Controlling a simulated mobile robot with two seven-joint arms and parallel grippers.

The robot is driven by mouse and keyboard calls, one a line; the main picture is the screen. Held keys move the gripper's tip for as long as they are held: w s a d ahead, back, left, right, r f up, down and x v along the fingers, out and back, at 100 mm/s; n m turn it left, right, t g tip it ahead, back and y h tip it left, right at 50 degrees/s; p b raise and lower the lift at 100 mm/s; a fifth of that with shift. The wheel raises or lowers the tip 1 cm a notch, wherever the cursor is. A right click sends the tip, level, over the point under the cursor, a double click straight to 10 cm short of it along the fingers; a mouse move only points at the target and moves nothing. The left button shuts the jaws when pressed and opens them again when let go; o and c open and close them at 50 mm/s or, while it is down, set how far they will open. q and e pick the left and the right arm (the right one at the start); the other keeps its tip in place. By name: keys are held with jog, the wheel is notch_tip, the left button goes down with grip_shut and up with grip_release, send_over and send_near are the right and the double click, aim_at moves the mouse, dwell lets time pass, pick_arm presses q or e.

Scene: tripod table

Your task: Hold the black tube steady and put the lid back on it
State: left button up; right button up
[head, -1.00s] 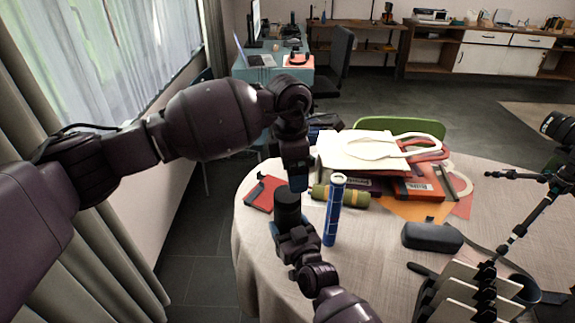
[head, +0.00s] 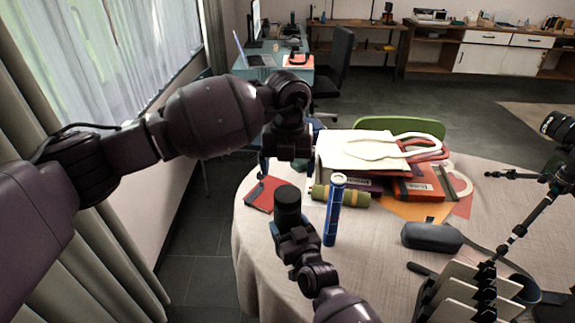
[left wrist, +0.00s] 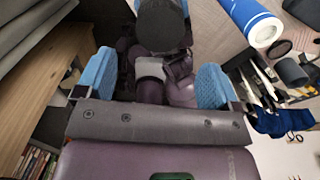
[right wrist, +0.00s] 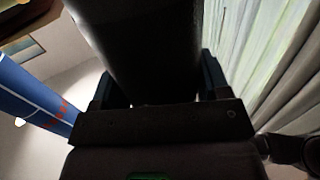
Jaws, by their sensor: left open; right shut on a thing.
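The black tube (head: 288,203) stands upright in my right gripper (head: 284,232), which is shut on its lower part. It also fills the middle of the right wrist view (right wrist: 145,45). In the left wrist view, the tube's round dark top (left wrist: 162,24) looks closed and flat. I cannot make out a separate lid or a seam. My left gripper (head: 290,150) is above and behind the tube in the head view, its fingertips mostly hidden. The left wrist view shows its blue fingertips (left wrist: 153,82) wide apart and empty, with the tube beyond them.
A blue tube with a white top (head: 333,215) stands just right of the black tube. Behind are an olive roll (head: 342,197), a red notebook (head: 264,193) and a pile of books and bags (head: 375,155). A dark case (head: 432,237) and a tripod (head: 520,225) are right.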

aim_at(287, 193)
pick_arm(q)
jog(key=shift+n, duration=0.4)
jog(key=shift+f, duration=0.1)
jog(key=shift+f, duration=3.9)
jog(key=c, duration=0.9)
jog(key=m, duration=0.7)
jog(key=shift+m, duration=0.4)
jog(key=m, duration=0.6)
jog(key=shift+m, duration=0.4)
jog(key=o, duration=1)
